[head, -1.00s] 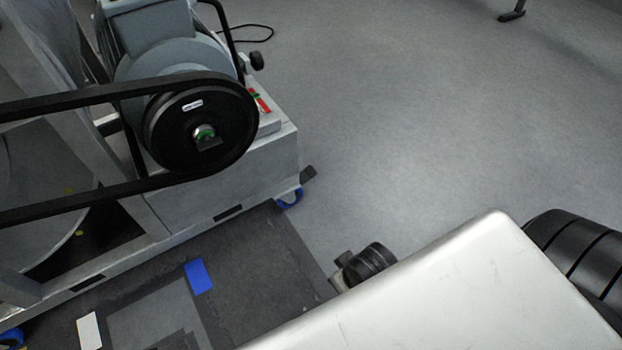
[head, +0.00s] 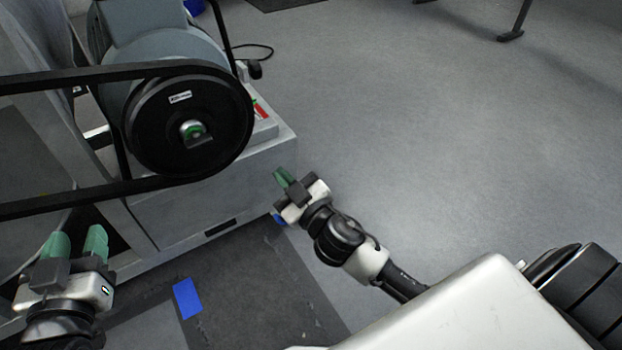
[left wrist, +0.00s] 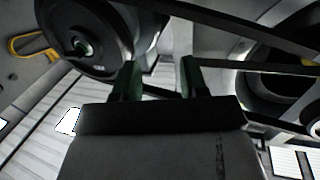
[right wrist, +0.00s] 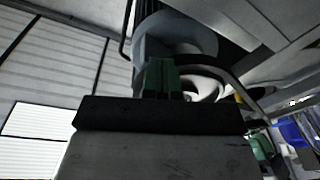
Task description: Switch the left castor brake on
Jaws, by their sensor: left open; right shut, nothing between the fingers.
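The dynamometer frame (head: 217,188) stands on castors at the left of the head view. One blue castor (head: 278,219) shows at its right corner, mostly hidden behind my right gripper (head: 283,178). That gripper is shut and empty beside the corner. My left gripper (head: 76,242) is open and empty in front of the frame's left part; its green fingers also show apart in the left wrist view (left wrist: 158,78). The left castor and its brake are not visible; my left gripper and arm cover that low left area. The right wrist view shows the closed green fingers (right wrist: 162,78).
A black pulley (head: 188,122) with a belt (head: 60,80) runs across the machine above my left gripper. A dark mat (head: 255,285) with a blue patch (head: 187,299) lies in front. The grey floor to the right is clear. A stand foot (head: 510,37) is far off.

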